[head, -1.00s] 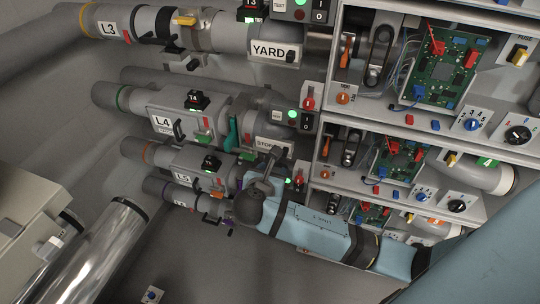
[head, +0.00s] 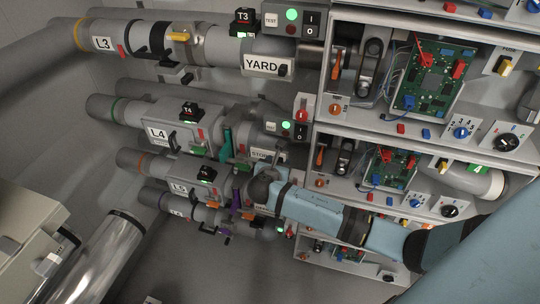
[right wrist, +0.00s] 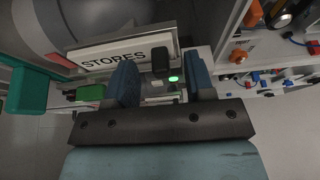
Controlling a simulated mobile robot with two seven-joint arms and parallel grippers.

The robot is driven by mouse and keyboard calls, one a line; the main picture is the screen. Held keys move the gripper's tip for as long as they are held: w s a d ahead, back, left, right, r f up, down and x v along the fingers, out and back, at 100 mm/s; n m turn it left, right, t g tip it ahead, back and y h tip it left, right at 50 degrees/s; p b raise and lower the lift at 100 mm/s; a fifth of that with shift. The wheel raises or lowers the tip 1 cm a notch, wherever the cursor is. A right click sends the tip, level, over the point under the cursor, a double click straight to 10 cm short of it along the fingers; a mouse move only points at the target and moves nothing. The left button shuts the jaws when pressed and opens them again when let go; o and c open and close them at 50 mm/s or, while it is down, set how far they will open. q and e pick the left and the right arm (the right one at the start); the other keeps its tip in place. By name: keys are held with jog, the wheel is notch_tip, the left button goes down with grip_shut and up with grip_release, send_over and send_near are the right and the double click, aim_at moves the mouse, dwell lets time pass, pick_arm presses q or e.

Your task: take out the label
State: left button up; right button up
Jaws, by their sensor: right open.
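The STORES label (right wrist: 122,47) is a white plate with black lettering in a holder with a black knob (right wrist: 160,58) at its right end. In the head view the STORES label (head: 262,155) sits on the tube below YARD, partly hidden by my right arm. My right gripper (right wrist: 162,78) is open, its two blue fingers pointing at the label's right end. The knob appears between the fingertips, with no clear contact. The YARD label (head: 268,66) is on the tube above. My left gripper is not in view.
Grey tubes with L3 (head: 103,44) and L4 (head: 157,133) plates run to the left. A teal lever (right wrist: 27,90) is left of the gripper. Shelves with green circuit boards (head: 433,80) stand at right. A metal cylinder (head: 90,262) is at lower left.

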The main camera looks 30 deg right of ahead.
jog(key=shift+w+d+f, duration=0.25)
jog(key=shift+w+d, duration=0.1)
jog(key=shift+d, duration=0.05)
grip_shut()
